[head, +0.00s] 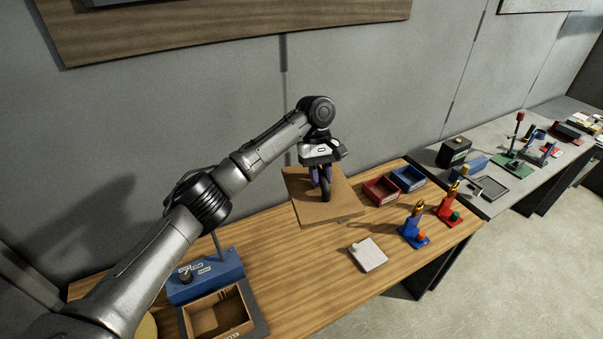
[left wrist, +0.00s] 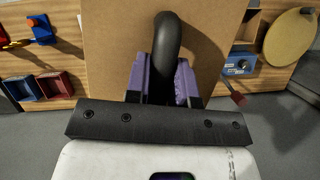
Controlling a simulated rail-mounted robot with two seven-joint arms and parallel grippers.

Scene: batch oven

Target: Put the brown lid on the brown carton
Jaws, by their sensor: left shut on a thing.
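The brown lid (head: 335,208) is a flat square board with a black curved handle (head: 325,190). My left gripper (head: 320,180) is shut on that handle and holds the lid above the table's back middle. In the left wrist view the lid (left wrist: 110,50) fills the middle, with the black handle (left wrist: 167,45) between the purple fingers of the left gripper (left wrist: 165,75). The brown carton (head: 243,304) stands open at the table's front left, apart from the lid. My right gripper is not in view.
A blue device with a knob (head: 212,275) and a post stands just behind the carton. A white pad (head: 368,255) lies right of it. A red bin (head: 381,191), a blue bin (head: 408,179) and blue and red stands (head: 413,232) are farther right. A wall rises behind.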

